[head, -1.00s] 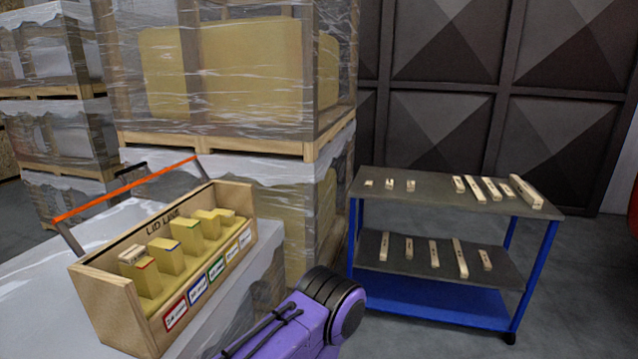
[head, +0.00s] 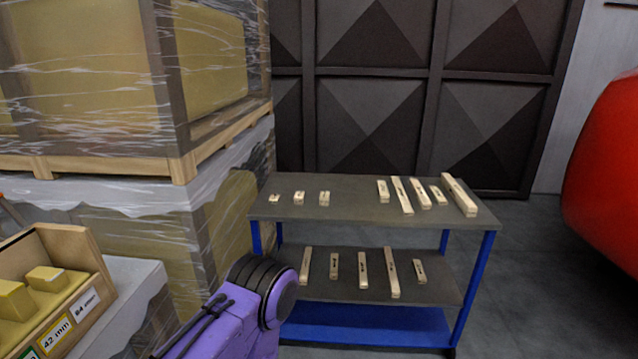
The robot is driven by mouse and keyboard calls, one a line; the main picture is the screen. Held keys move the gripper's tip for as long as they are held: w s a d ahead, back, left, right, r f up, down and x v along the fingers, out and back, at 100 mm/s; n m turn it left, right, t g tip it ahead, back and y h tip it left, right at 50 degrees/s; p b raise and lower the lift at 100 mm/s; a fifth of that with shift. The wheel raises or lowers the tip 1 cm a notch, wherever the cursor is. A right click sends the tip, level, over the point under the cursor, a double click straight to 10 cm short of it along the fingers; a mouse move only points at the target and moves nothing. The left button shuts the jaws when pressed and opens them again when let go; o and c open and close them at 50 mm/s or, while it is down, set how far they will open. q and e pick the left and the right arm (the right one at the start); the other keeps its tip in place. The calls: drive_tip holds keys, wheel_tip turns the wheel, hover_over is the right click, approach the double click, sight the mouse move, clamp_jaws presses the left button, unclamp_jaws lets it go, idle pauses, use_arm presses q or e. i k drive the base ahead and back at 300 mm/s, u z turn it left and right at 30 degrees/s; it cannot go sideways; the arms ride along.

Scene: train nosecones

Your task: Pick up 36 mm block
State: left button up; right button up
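Several light wooden blocks lie on a blue cart with grey shelves. On its top shelf (head: 350,205) three small blocks (head: 299,198) lie at the left, and several longer blocks (head: 402,195) lie at the right. More blocks (head: 363,270) lie in a row on the middle shelf. The markings on the blocks are too small to read, so I cannot tell which is the 36 mm block. A purple arm part of mine shows at the bottom, left of the cart. Neither gripper is in view.
A wooden box (head: 75,245) with yellow blocks and labels, one reading 42 mm, stands at the left edge. Wrapped pallets (head: 120,80) stand behind it. A red rounded object (head: 605,170) is at the right. Grey floor is open right of the cart.

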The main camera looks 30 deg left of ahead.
sight(299, 197)
drive_tip(key=i, duration=2.05)
drive_tip(key=u, duration=1.25)
